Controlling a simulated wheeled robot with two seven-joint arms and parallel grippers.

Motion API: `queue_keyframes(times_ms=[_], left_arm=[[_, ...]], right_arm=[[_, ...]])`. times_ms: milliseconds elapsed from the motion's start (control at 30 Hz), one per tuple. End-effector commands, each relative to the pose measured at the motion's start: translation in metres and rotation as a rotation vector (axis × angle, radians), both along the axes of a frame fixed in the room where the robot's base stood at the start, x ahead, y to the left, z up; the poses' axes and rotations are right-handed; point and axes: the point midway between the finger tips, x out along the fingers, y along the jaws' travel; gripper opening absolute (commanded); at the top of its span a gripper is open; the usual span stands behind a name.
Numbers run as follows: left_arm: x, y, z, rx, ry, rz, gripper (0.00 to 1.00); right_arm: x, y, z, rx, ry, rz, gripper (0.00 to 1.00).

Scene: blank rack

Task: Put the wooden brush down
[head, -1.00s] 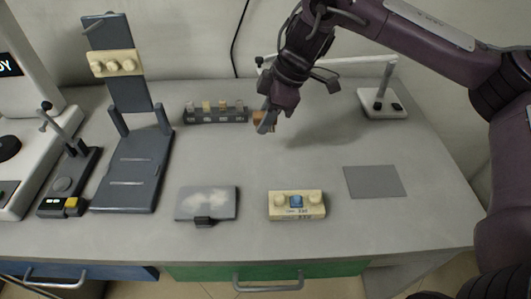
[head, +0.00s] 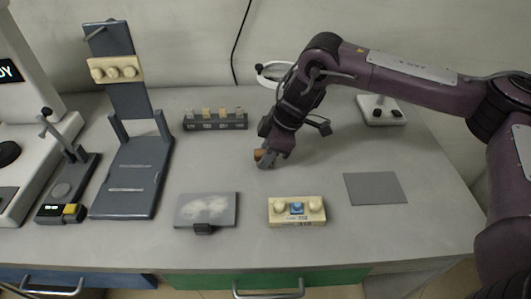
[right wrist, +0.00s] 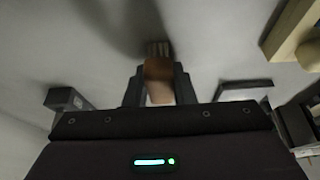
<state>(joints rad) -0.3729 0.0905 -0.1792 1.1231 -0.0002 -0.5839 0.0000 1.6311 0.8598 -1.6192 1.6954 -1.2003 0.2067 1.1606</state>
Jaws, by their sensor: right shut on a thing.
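The wooden brush (head: 259,155) is a small orange-brown piece held at the tip of my right gripper (head: 267,160). In the right wrist view the brush (right wrist: 158,80) sits between the two dark fingers, with pale bristles at its far end. My right gripper is shut on it, low over the middle of the grey table. I cannot tell whether the brush touches the table. My left gripper is not in view.
A rack of small blocks (head: 215,120) stands behind left. A cloudy plate (head: 207,209), a cream block with knobs (head: 296,212) and a grey mat (head: 375,188) lie in front. A grey stand (head: 130,175) is at left, a lamp base (head: 382,110) behind right. The table around the brush is clear.

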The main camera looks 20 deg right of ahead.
Motion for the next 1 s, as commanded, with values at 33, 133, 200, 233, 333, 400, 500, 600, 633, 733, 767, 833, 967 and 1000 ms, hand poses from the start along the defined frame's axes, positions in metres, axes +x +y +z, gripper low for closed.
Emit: queue_keyframes(times_ms=[33,133,200,233,333,400,500,600,633,733,767,833,967,1000], left_arm=[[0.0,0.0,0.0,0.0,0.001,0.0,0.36],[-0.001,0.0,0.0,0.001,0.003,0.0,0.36],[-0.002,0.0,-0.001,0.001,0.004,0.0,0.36],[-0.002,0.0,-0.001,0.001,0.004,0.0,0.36],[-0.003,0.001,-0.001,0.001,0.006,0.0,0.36],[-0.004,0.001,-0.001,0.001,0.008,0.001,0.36],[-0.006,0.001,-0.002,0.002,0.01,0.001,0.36],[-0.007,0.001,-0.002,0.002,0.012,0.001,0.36],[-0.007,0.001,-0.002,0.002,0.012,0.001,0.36],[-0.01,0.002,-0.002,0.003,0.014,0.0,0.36],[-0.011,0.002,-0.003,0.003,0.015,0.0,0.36],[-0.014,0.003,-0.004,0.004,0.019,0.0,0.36],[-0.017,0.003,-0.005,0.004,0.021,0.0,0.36],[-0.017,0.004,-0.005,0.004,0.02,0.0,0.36]], right_arm=[[0.0,0.0,-0.002,0.001,0.002,0.0,0.05],[0.0,0.0,-0.002,0.0,0.001,0.0,0.35],[0.0,0.0,-0.002,0.0,0.001,0.0,0.44],[0.0,0.0,-0.002,0.0,0.001,0.0,0.45],[0.0,0.0,-0.002,0.0,0.001,0.0,0.45],[0.0,0.0,-0.002,0.0,0.001,0.0,0.45],[0.0,0.0,0.0,0.0,0.0,0.0,0.45],[0.0,-0.002,0.006,0.001,-0.002,-0.002,0.45],[0.0,-0.003,0.01,0.001,-0.003,-0.002,0.45],[-0.002,-0.01,0.026,0.001,-0.003,-0.002,0.45],[-0.003,-0.012,0.032,0.002,-0.003,-0.002,0.45],[-0.004,-0.018,0.047,0.002,-0.004,-0.002,0.45],[-0.007,-0.028,0.073,0.001,-0.003,-0.002,0.45],[-0.008,-0.031,0.08,0.001,-0.003,-0.001,0.45]])
